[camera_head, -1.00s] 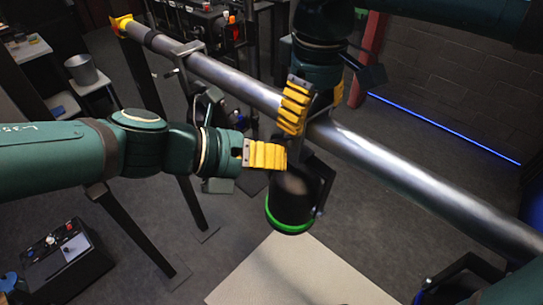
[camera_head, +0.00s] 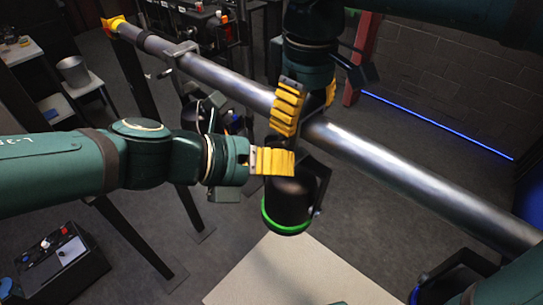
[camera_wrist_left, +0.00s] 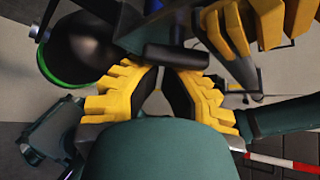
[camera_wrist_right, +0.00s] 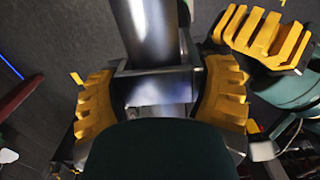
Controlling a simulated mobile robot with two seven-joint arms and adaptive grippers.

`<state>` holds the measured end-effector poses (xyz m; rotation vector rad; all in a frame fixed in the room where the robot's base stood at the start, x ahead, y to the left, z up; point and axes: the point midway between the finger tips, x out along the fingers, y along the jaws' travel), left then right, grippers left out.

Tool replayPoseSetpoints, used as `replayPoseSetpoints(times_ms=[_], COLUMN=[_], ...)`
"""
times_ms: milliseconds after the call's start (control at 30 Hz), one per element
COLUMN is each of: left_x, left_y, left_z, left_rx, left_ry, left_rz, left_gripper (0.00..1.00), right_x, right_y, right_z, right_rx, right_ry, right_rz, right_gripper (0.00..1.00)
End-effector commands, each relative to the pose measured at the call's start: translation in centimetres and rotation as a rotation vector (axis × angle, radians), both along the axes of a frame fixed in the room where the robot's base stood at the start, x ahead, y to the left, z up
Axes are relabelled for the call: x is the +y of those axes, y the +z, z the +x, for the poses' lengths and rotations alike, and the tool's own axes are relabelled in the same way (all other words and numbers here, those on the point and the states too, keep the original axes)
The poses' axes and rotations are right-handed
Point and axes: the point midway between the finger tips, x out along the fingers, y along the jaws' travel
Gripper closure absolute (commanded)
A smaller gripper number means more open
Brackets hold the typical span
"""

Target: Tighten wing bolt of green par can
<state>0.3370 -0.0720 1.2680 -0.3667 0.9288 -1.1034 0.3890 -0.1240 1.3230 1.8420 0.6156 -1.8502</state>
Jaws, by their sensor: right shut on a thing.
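The green par can is a black can (camera_head: 288,203) with a green rim, hanging below the metal pipe (camera_head: 385,165). It shows at upper left in the left wrist view (camera_wrist_left: 75,48). My right gripper (camera_head: 287,108) is at the pipe above the can, shut on a metal clamp (camera_wrist_right: 155,88) around the pipe. My left gripper (camera_head: 290,162) is just above the can, below the right one. Its fingertips are close together, near a short dark bar (camera_wrist_left: 177,57); I cannot tell whether they touch it. I cannot make out the wing bolt clearly.
Another lamp with a blue rim (camera_head: 450,275) hangs at lower right, and a dark lamp (camera_head: 203,112) hangs behind the left gripper. A control box (camera_head: 62,262) stands at lower left. A pale board (camera_head: 300,275) lies below. Dark stand legs stand at left.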

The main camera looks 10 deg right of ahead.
Motion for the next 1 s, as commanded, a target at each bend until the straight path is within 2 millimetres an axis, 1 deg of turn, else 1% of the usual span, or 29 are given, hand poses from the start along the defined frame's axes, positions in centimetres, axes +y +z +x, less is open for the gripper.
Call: replayPoseSetpoints(times_ms=[33,200,267,700,833,867,900,1000], left_x=[-0.3,-1.2,-0.3,5.9,7.1,7.3,7.6,8.0], left_y=[-0.7,-2.4,-1.8,1.2,1.9,2.0,2.1,2.2], left_z=[-0.6,-1.7,-1.6,-2.6,-2.7,-2.8,-2.8,-2.8], left_rx=[0.006,0.008,-0.002,0.001,0.002,0.002,0.003,0.010], left_ry=[-0.003,-0.005,0.003,0.001,0.000,0.000,-0.001,-0.010], left_rz=[0.004,0.005,0.003,0.006,0.005,0.005,0.007,0.022], left_gripper=[1.00,1.00,1.00,1.00,1.00,0.95,1.00,1.00], right_x=[0.0,0.0,0.0,-0.1,-0.1,-0.1,-0.1,-0.1], right_y=[0.2,0.2,0.2,0.3,0.3,0.3,0.3,0.3], right_z=[0.0,0.1,0.1,0.1,0.1,0.2,0.2,0.2], right_rx=[-0.004,-0.007,-0.007,-0.010,-0.010,-0.010,-0.010,-0.010], right_ry=[0.000,-0.002,-0.003,-0.004,-0.004,-0.004,-0.004,-0.005], right_rz=[0.003,0.003,0.003,0.002,0.002,0.002,0.002,0.002], right_gripper=[0.71,0.70,0.70,0.70,0.70,0.70,0.70,0.70])
